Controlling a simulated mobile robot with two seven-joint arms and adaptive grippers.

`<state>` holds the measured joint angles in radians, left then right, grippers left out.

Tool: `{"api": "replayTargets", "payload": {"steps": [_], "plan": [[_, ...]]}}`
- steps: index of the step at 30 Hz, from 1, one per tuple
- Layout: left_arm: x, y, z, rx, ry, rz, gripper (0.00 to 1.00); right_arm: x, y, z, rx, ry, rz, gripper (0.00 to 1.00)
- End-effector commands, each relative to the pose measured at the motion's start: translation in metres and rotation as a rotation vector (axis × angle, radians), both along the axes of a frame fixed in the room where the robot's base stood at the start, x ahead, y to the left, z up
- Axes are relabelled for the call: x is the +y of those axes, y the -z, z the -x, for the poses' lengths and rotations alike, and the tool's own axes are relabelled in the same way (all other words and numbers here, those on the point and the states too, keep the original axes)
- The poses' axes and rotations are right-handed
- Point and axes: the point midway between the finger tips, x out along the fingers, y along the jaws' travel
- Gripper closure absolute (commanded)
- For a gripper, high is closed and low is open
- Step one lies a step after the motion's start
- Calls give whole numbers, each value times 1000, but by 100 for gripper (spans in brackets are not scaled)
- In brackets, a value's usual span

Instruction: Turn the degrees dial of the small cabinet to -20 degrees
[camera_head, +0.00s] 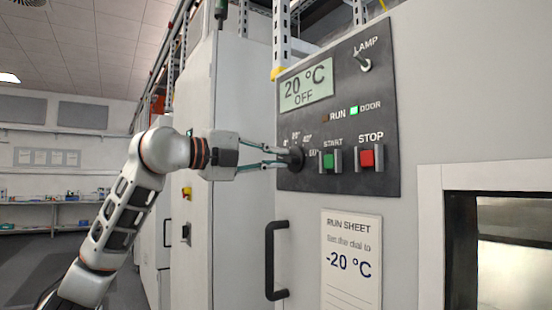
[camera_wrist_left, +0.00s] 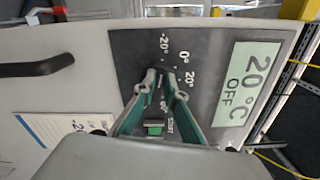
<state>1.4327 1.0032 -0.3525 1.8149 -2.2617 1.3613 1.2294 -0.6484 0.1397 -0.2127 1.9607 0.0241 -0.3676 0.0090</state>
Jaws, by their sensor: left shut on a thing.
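The degrees dial (camera_head: 293,158) is a dark round knob at the lower left of the dark control panel (camera_head: 385,100) on the small cabinet. My left gripper (camera_head: 284,158) comes in from the left and is shut on the dial. In the left wrist view the fingertips (camera_wrist_left: 165,72) close around the dial, largely hiding it, with marks such as -20°, 0° and 20° around it. The display (camera_head: 306,90) reads 20 °C, OFF. The run sheet (camera_head: 351,258) says to set the dial to -20 °C. My right gripper is not in view.
The green START button (camera_head: 328,161) and red STOP button (camera_head: 367,158) sit right of the dial. The LAMP switch (camera_head: 363,62) is at the panel's upper right. A black door handle (camera_head: 271,260) stands out below the panel. A window (camera_head: 510,250) is at the lower right.

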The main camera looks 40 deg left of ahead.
Motion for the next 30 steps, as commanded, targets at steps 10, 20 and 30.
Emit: {"api": "replayTargets", "payload": {"steps": [10,20,30], "plan": [[1,0,0,26,-1,65,100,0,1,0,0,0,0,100],[1,0,0,27,-1,69,100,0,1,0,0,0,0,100],[0,1,0,26,-1,67,72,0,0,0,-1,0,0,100]]}}
